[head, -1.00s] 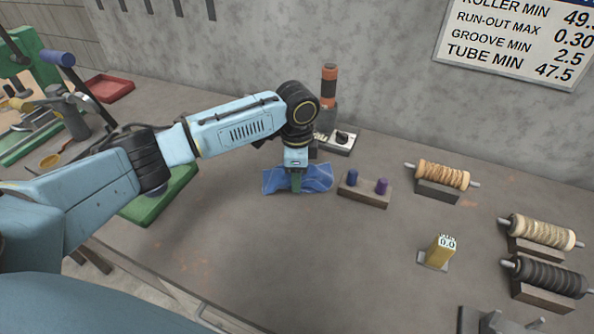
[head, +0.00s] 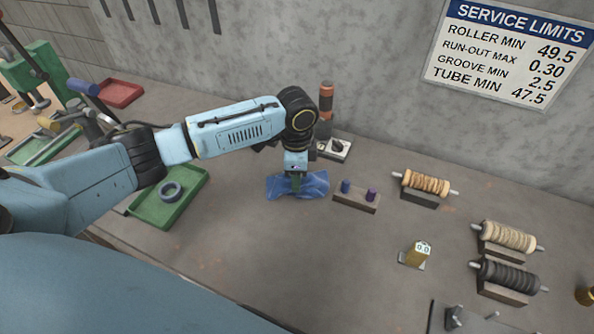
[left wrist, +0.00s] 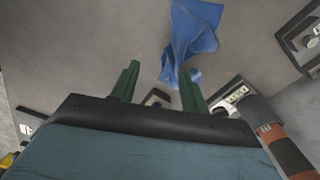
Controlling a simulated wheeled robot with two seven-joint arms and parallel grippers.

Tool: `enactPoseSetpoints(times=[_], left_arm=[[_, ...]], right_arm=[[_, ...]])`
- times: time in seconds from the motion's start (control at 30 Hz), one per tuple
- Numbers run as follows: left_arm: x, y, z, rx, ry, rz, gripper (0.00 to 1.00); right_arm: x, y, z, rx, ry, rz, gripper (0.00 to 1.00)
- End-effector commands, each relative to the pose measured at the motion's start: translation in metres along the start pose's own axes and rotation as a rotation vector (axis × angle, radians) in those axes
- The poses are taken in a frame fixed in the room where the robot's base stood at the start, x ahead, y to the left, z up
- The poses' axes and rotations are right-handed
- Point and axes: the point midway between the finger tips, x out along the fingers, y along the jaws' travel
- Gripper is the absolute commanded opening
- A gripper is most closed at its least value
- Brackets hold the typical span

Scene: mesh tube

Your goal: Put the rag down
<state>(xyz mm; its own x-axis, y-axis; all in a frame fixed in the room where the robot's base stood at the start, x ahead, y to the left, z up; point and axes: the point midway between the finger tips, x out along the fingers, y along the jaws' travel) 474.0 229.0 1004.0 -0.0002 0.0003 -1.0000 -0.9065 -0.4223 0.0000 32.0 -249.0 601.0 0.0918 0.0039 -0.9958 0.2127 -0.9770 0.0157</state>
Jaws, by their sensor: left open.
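The blue rag (head: 315,187) lies crumpled on the grey workbench, toward the back near the wall. My left gripper (head: 295,184) points down at it from above, and its fingers hide part of the cloth. In the left wrist view the two green fingers (left wrist: 160,70) stand apart and open. There the rag (left wrist: 192,38) shows beyond the fingers, on the side of the right-hand finger. I cannot tell whether a finger still touches it. My right gripper is not in view.
A wooden block (head: 357,202) with blue and purple pegs sits just right of the rag. A green tray (head: 150,208) with a grey ring is to the left. Rollers on stands (head: 425,184) and a small gauge (head: 416,254) are to the right. The front middle bench is clear.

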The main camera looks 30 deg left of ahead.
Motion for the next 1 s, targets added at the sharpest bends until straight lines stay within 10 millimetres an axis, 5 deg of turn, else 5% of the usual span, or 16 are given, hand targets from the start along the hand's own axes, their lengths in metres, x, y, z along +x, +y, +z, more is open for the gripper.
enactPoseSetpoints(times=[0.1, 0.33, 0.67, 1.0], left_arm=[[-0.017, 0.005, 0.0, 0.001, 0.0, 0.001, 0.45], [-0.019, 0.009, 0.0, 0.0, 0.001, 0.0, 0.45], [-0.016, -0.01, -0.007, -0.002, 0.001, 0.0, 0.02], [0.001, -0.037, -0.016, -0.002, -0.001, 0.005, 0.0]], right_arm=[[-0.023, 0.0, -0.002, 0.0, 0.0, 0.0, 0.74], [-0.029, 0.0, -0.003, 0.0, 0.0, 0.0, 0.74], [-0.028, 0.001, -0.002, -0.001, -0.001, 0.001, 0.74], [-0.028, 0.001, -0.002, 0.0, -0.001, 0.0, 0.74]])
